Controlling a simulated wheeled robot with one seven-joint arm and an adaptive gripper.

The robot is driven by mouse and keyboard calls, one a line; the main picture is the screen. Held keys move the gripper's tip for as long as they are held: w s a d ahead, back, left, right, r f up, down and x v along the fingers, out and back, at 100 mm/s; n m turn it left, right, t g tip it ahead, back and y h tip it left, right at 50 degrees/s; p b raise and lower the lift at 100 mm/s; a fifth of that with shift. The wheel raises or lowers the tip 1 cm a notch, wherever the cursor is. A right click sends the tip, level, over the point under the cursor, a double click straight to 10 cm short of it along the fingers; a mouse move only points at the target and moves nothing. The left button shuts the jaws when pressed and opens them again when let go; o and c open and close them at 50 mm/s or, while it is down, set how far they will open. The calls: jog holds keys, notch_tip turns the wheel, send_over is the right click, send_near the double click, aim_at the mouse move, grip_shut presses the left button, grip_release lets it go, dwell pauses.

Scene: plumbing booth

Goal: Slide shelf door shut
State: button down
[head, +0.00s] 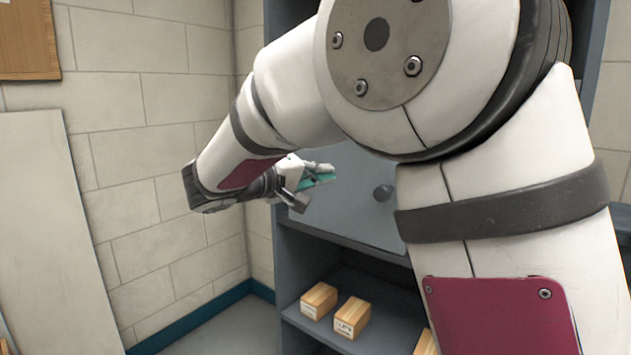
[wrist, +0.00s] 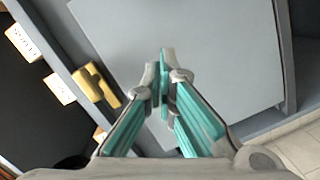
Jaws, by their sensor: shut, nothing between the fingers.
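The shelf door is a flat grey-blue panel (head: 345,215) with a round dark knob (head: 382,193) in the head view. It covers the left part of the compartment that shows, above an open shelf. Its right part is hidden behind my arm. My gripper (head: 325,176) is in front of the door, left of the knob. In the wrist view the teal-padded fingers of my gripper (wrist: 165,75) are together and empty, over the pale door face (wrist: 215,50). I cannot tell whether the fingertips touch it. The knob is not in the wrist view.
Several small wooden blocks (head: 318,300) sit on the open shelf (head: 310,328) below. A yellow block (wrist: 95,85) and others show at left in the wrist view. A block wall (head: 150,130) and a leaning pale panel (head: 55,230) stand at left.

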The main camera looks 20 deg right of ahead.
send_near(363, 179)
jog(key=w+d+r, duration=0.2)
jog(key=d+r, duration=0.1)
jog(key=s+d+f, duration=0.1)
jog(key=s+d+f+b, duration=0.1)
jog(key=s, duration=0.1)
jog(key=shift+d+f, duration=0.1)
jog(key=shift+d, duration=0.25)
jog(key=shift+b, duration=0.3)
